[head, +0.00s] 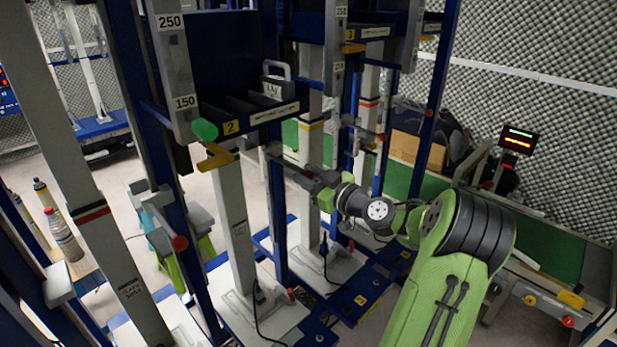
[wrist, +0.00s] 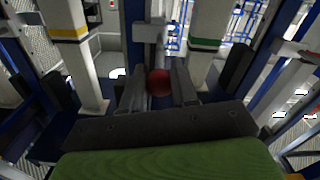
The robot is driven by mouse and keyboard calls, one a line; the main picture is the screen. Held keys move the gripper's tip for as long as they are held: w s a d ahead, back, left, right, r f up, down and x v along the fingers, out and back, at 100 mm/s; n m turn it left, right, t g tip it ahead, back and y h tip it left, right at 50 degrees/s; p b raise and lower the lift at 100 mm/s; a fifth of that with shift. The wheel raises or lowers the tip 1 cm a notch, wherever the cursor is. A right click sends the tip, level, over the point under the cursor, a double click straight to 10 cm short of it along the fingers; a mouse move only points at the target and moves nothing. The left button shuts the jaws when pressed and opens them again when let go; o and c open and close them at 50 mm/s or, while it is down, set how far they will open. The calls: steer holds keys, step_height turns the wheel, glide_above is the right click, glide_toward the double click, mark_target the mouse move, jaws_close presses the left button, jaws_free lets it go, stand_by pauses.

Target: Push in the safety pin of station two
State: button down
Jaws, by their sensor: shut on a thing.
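The station two label (head: 231,127) is a yellow plate with a "2" on the dark frame, left of centre in the head view. My gripper (head: 276,157) reaches in from the right, beside a blue upright near that station's white column (head: 233,215). In the wrist view my gripper (wrist: 158,88) is shut on a round red knob (wrist: 160,82), which sits between its two fingers. A grey block (wrist: 152,32) on the blue upright is just beyond the knob. The pin's shaft is hidden, and the head view does not clearly show the held knob.
Another red knob (head: 180,243) is on the upright to the left. A green knob (head: 204,129) and yellow handle (head: 215,157) are near the label. White columns with coloured bands stand close on both sides. A bottle (head: 62,235) stands at far left.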

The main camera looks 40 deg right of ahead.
mark_target(284, 163)
steer(key=w, duration=0.8)
steer(key=shift+w+a, duration=0.15)
steer(key=shift+w, duration=0.25)
steer(key=shift+s+r, duration=0.1)
steer(key=c, duration=1.3)
jaws_free()
steer(key=o, duration=0.4)
steer(key=shift+w, duration=0.2)
steer(key=shift+o, duration=0.2)
steer(key=shift+s, duration=0.1)
steer(key=s, duration=0.8)
steer(key=s+b, duration=0.1)
steer(key=s, duration=0.6)
steer(key=shift+s+d, duration=0.2)
steer(key=shift+s, duration=0.15)
